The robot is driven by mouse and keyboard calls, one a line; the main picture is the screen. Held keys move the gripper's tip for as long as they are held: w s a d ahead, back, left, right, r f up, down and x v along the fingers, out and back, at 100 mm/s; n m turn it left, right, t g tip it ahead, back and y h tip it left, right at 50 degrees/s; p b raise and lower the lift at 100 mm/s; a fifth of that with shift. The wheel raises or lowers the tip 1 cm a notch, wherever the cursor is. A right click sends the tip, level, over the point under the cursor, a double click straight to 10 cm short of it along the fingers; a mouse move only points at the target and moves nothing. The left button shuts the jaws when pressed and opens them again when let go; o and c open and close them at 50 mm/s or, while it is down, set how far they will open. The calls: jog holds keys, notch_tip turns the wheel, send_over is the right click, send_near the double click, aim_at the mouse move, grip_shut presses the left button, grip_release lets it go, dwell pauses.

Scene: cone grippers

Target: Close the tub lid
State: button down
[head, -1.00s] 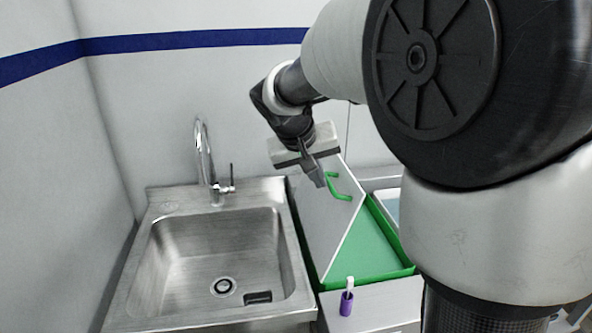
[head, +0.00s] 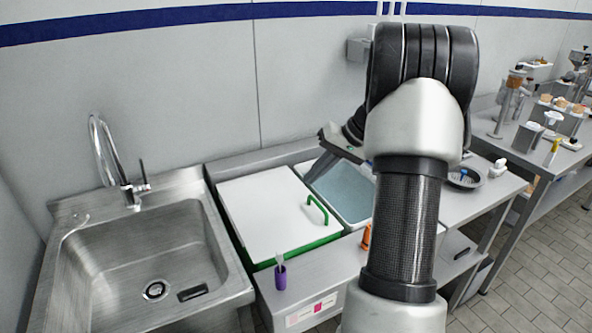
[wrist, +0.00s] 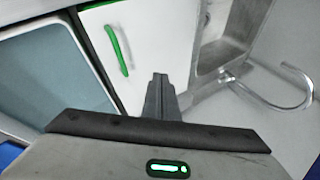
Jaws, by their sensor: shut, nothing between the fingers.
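The tub is green, with a white lid (head: 270,212) that has a green handle (head: 317,208). The lid lies flat over the tub, and a strip of the green tub wall (head: 300,254) shows along its front edge. The lid also shows in the wrist view (wrist: 158,45), with its handle (wrist: 117,50) at the upper left. My gripper (wrist: 160,82) is shut and empty, pointing toward the lid's edge in the wrist view. In the head view my gripper (head: 326,136) is behind and right of the lid, above the neighbouring basin, apart from the handle.
A steel sink (head: 150,255) with a faucet (head: 115,165) stands left of the tub. A basin of bluish liquid (head: 345,190) is right of it. A purple cup (head: 280,278) stands in front, and an orange object (head: 366,236) is near my arm. A wall runs behind.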

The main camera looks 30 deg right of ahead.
jog(key=d+f+y, duration=0.1)
jog(key=f, duration=0.1)
jog(key=d+f+b, duration=0.1)
jog(key=f, duration=0.1)
jog(key=d+f+y+b, duration=0.1)
jog(key=f, duration=0.2)
jog(key=shift+d+m+y, duration=0.3)
jog(key=shift+d+f, duration=0.25)
jog(key=shift+f, duration=0.45)
jog(key=shift+s+f+b, duration=0.1)
jog(key=shift+f+b, duration=0.1)
jog(key=shift+b, duration=0.1)
